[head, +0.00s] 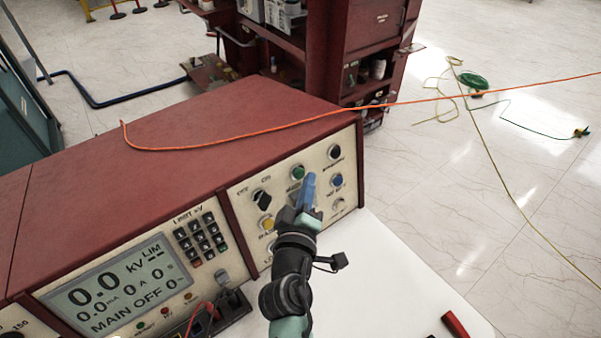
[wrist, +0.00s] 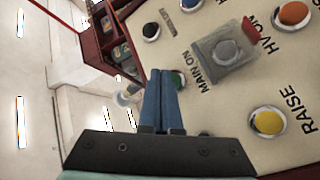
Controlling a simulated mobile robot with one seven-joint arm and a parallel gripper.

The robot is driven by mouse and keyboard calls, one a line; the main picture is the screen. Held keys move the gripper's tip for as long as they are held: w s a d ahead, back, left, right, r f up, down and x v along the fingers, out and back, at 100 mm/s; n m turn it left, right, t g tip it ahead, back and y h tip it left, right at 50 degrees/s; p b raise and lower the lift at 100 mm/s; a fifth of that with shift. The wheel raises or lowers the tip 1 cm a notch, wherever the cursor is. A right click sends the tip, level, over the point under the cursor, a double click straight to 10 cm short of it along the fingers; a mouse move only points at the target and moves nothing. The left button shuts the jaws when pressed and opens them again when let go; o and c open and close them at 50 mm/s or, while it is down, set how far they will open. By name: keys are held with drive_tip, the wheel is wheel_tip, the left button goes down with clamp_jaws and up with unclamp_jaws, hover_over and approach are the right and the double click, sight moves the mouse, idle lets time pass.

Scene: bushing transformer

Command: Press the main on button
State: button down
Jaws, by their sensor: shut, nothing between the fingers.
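The main on button is the green button (head: 297,172) on the upper part of the cream control panel. In the wrist view the dark, partly hidden green button (wrist: 179,79) stands beside its "MAIN ON" label. My gripper (head: 309,176) has its blue fingers shut together with nothing between them. In the wrist view its fingertips (wrist: 164,72) are just left of the button and cover part of it; I cannot tell whether they touch. The display (head: 115,285) on the console reads "MAIN OFF".
A clear cover (wrist: 228,52) over the HV ON button sits close to my fingers. A yellow "RAISE" button (wrist: 268,122) and an orange button (wrist: 293,14) lie further right. An orange cable (head: 220,138) runs over the console top. A white table (head: 400,270) lies below the panel.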

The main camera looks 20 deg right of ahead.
drive_tip(key=shift+w+a+f, duration=0.1)
drive_tip(key=shift+w+a, duration=0.05)
drive_tip(key=shift+w, duration=0.2)
drive_tip(key=shift+w+a+f+b, duration=0.1)
drive_tip(key=shift+w+a+b, duration=0.1)
drive_tip(key=shift+w+b, duration=0.4)
idle(0.5)
drive_tip(key=shift+s, duration=0.2)
drive_tip(key=shift+s+d+r+p, duration=0.15)
drive_tip(key=shift+s+d+p, duration=0.1)
drive_tip(key=shift+s, duration=0.15)
drive_tip(key=shift+s+d+r+p, duration=0.1)
drive_tip(key=shift+s+p, duration=0.15)
drive_tip(key=shift+s, duration=0.15)
drive_tip(key=shift+s+d+r+p, duration=0.25)
drive_tip(key=shift+s+p, duration=0.25)
drive_tip(key=shift+s, duration=0.25)
drive_tip(key=shift+s+d+r+p, duration=0.15)
drive_tip(key=shift+s+d+p, duration=0.15)
drive_tip(key=shift+s+p, duration=0.35)
drive_tip(key=shift+s+d+r+p, duration=0.2)
drive_tip(key=shift+s+d+p, duration=0.15)
drive_tip(key=shift+s, duration=0.55)
drive_tip(key=shift+a, duration=0.1)
